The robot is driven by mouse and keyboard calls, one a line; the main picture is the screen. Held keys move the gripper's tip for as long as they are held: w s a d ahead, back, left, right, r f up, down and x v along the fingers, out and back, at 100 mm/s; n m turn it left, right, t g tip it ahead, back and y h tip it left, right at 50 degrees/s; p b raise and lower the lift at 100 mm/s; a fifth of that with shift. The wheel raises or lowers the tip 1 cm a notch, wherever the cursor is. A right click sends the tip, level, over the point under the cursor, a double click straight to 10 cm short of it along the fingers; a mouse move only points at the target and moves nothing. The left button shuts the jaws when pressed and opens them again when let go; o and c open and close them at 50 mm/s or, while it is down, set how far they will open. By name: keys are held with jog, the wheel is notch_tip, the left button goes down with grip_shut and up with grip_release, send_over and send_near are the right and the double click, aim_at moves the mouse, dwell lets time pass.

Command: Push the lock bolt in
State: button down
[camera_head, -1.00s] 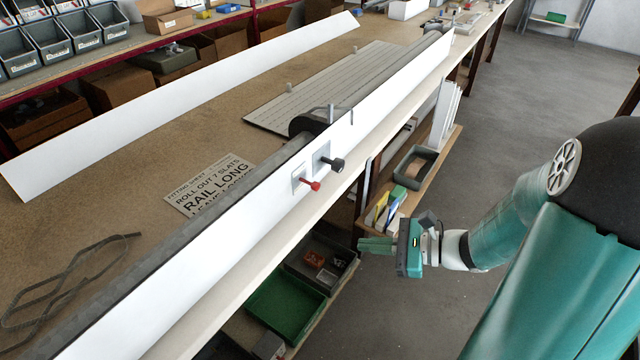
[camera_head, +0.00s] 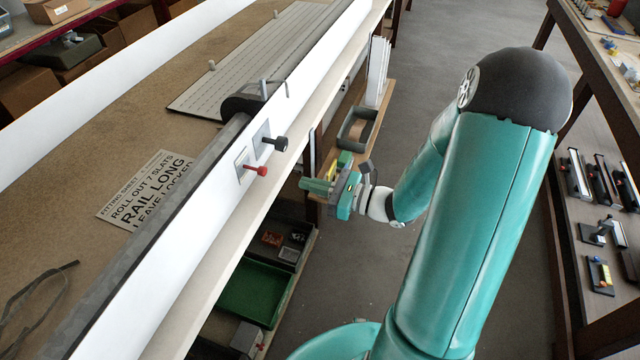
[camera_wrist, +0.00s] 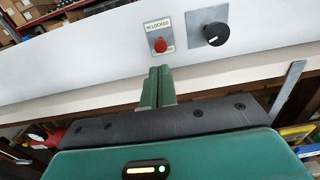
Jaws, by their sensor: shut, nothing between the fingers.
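The lock bolt is a red knob (camera_head: 261,170) standing out from a small plate on the white rail's (camera_head: 190,225) front face. It also shows in the wrist view as a red knob (camera_wrist: 160,45) under a label reading "IN LOCKED". A black knob (camera_head: 279,144) on a grey plate is to its right; the wrist view shows it too (camera_wrist: 215,34). My gripper (camera_head: 303,184) is shut and empty, in front of the rail and to the right of the red knob in the head view. In the wrist view my fingertips (camera_wrist: 160,70) point at the red knob from just below, apparently without touching.
A fitting sheet (camera_head: 147,188) reading "ROLL OUT 7 SLATS RAIL LONG LEAVE LOCKED" lies on the bench behind the rail. A slat curtain (camera_head: 255,65) lies farther back. A green bin (camera_head: 252,290) sits on a shelf below the bench edge. Another bench (camera_head: 590,200) stands at right.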

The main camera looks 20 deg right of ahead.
aim_at(265, 172)
jog(key=x, duration=0.8)
jog(key=shift+w+a+f, duration=0.1)
jog(key=shift+w+a, duration=0.15)
jog(key=shift+x, duration=1.5)
